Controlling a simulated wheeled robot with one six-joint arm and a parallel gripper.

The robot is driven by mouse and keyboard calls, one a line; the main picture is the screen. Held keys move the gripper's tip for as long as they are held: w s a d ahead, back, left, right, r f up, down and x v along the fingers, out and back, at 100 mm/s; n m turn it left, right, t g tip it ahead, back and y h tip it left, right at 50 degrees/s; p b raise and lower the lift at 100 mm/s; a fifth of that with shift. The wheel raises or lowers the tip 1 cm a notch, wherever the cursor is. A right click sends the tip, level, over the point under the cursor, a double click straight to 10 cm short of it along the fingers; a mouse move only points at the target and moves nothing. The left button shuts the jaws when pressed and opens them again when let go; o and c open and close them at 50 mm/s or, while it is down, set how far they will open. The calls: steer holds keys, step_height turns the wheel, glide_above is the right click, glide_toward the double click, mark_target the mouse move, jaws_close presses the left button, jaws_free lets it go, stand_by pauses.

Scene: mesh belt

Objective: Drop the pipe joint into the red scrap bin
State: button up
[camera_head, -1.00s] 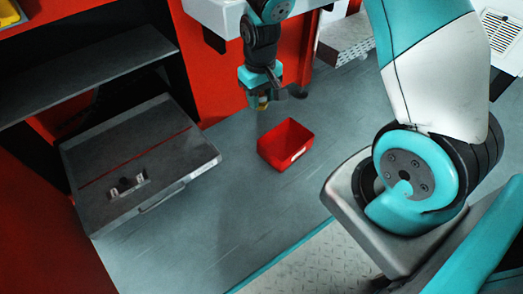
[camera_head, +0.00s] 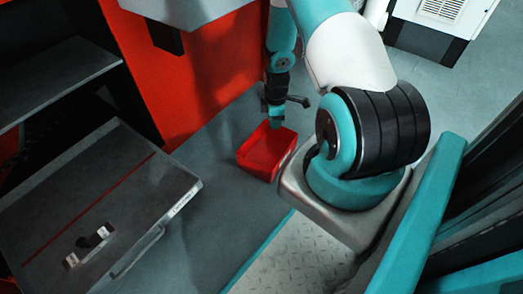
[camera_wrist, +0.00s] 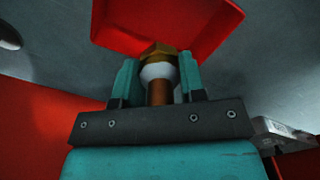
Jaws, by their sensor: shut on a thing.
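The red scrap bin (camera_head: 258,160) stands on the grey floor in the middle of the head view. It also shows at the top of the wrist view (camera_wrist: 205,22), beyond the fingertips. My gripper (camera_wrist: 158,80) is shut on the pipe joint (camera_wrist: 160,72), which has a brass hex end, a white band and a copper-coloured tube. In the head view my gripper (camera_head: 275,120) is just above the far edge of the bin. The pipe joint cannot be made out in the head view. The inside of the bin is partly hidden by the gripper.
A grey metal case (camera_head: 100,215) with a red line and a latch lies at the left. Dark shelves (camera_head: 50,75) stand behind it. A red wall (camera_head: 200,70) rises behind the bin. A white vented box (camera_head: 440,20) stands at the far right. Floor left of the bin is clear.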

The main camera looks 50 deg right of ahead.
step_height(320, 180, down, 6)
steer(key=b, duration=0.6)
steer(key=shift+w, duration=0.15)
steer(key=shift+a, duration=0.1)
steer(key=o, duration=1.2)
step_height(320, 180, up, 12)
steer(key=p, duration=0.7)
steer(key=shift+p, duration=0.35)
